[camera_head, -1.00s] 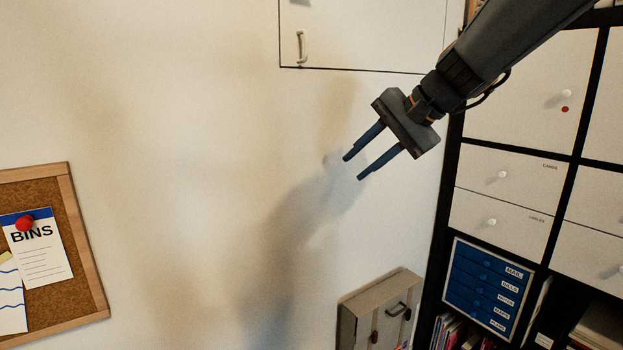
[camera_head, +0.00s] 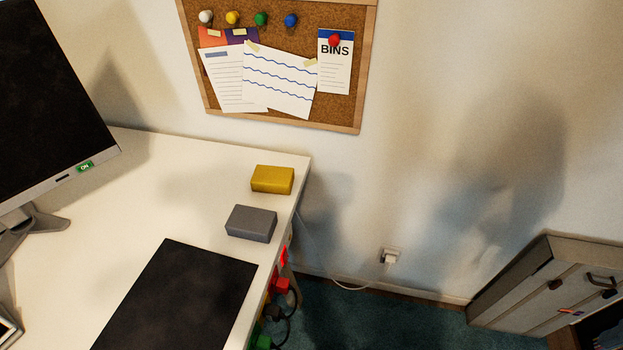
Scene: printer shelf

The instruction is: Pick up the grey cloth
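A grey block-shaped thing (camera_head: 251,223), which looks like the grey cloth, lies on the white desk (camera_head: 170,205) near its right edge. It sits just in front of a similar yellow block (camera_head: 272,179), with a small gap between them. Nothing covers it. My gripper is not in the view now, so its place relative to the grey thing does not show.
A black mat (camera_head: 178,300) lies in front of the grey thing. A monitor (camera_head: 50,100) stands at the left. A corkboard (camera_head: 280,115) hangs behind on the wall. Red and green items hang at the desk's right side. A grey case (camera_head: 530,285) stands at the right.

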